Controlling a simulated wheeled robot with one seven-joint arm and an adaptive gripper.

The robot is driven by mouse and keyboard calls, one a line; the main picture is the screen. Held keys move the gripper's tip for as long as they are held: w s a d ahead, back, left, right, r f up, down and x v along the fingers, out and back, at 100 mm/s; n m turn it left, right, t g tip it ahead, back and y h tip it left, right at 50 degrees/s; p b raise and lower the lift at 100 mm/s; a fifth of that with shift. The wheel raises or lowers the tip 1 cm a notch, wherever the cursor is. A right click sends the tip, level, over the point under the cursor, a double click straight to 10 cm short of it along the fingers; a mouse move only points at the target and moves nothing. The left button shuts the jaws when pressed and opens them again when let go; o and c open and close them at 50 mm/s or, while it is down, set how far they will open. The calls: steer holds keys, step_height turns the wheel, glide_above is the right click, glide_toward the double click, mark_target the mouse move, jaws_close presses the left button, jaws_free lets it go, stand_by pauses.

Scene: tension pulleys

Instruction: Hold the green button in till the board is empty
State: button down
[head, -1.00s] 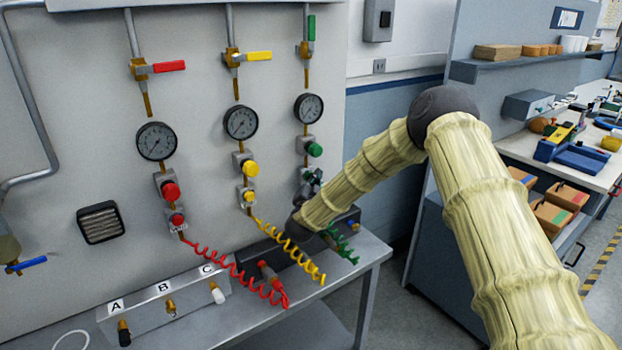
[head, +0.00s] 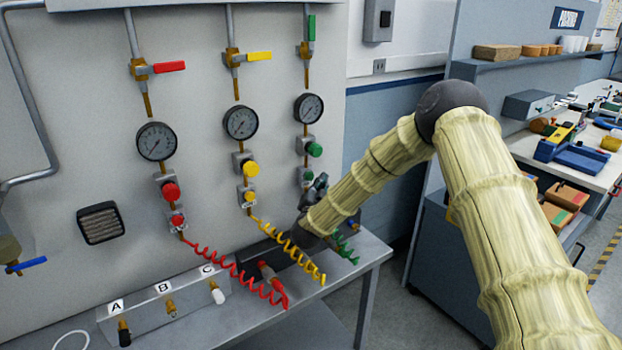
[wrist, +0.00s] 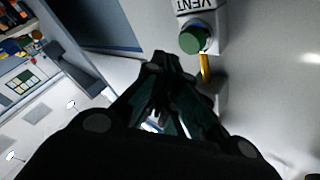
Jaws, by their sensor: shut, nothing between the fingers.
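The green button (wrist: 193,40) sits on a light block marked VENT in the wrist view. In the head view, the lower green fitting (head: 307,175) on the right-hand line is partly covered by my gripper (head: 319,184). A larger green knob (head: 315,150) shows above it, under the right gauge (head: 308,108). My gripper's fingertips (wrist: 166,58) are together and empty, just beside and below the button in the wrist view. A gap seems to show between fingertips and button. The gauge's needle is too small to read.
A yellow line (head: 250,169) and a red line (head: 171,191) with similar knobs stand to the left. Red (head: 240,272), yellow (head: 290,248) and green (head: 343,247) coiled hoses hang near the bench. Valve handles top each line, green one (head: 311,28) upright.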

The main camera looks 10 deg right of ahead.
steer(key=s, duration=0.2)
steer(key=s+d, duration=0.1)
steer(key=shift+s+d, duration=0.15)
steer(key=shift+s, duration=0.2)
